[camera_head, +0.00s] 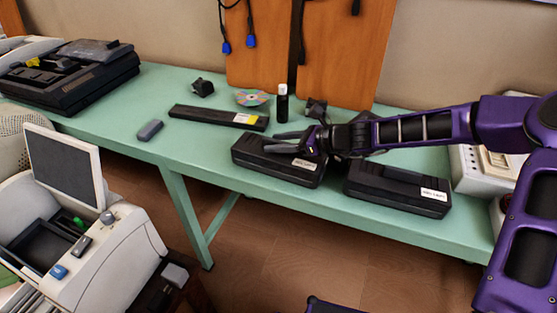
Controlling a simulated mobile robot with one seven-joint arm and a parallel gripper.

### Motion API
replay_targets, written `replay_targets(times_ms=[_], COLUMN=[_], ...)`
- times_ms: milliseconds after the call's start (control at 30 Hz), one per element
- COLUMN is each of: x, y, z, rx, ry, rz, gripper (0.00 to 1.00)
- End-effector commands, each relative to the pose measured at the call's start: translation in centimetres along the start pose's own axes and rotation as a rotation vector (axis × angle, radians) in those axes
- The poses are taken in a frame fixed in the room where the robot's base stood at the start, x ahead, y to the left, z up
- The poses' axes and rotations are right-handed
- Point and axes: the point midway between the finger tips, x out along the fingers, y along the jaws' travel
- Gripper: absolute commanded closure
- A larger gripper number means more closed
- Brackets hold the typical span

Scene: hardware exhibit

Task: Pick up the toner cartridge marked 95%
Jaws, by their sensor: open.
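Three black cartridge-like items with white labels lie on the green table (345,204). A bulky one (262,165) is in the middle, directly below my gripper. A second bulky one (385,190) lies to its right, under my arm. A long, slim one (207,119) lies behind and to the left. The label print is too small to read, so I cannot tell which is marked 95%. My gripper (278,142) is open, with its fingers pointing left over the middle cartridge's top. It covers part of that cartridge; I cannot tell whether they touch.
A black spray-can-like bottle with a white cap (282,103), a shiny disc (252,98) and a small grey block (150,130) are on the table. A black machine (75,75) stands at the left end. A white device with a screen (65,165) is in the left foreground.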

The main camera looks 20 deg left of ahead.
Motion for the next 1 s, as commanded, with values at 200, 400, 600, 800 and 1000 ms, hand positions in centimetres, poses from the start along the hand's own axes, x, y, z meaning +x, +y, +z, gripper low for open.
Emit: replay_targets(times_ms=[200,400,600,800,1000], x=[0.01,-0.01,-0.02,-0.02,-0.02], y=[-0.02,-0.01,-0.01,-0.02,-0.02], z=[0.01,0.0,-0.01,-0.02,-0.02], rx=[0.001,0.001,0.001,0.001,0.001], ry=[0.0,0.0,0.0,0.0,0.0], rz=[-0.001,0.0,0.0,-0.001,-0.001], gripper=[0.49,0.85,1.0,1.0,1.0])
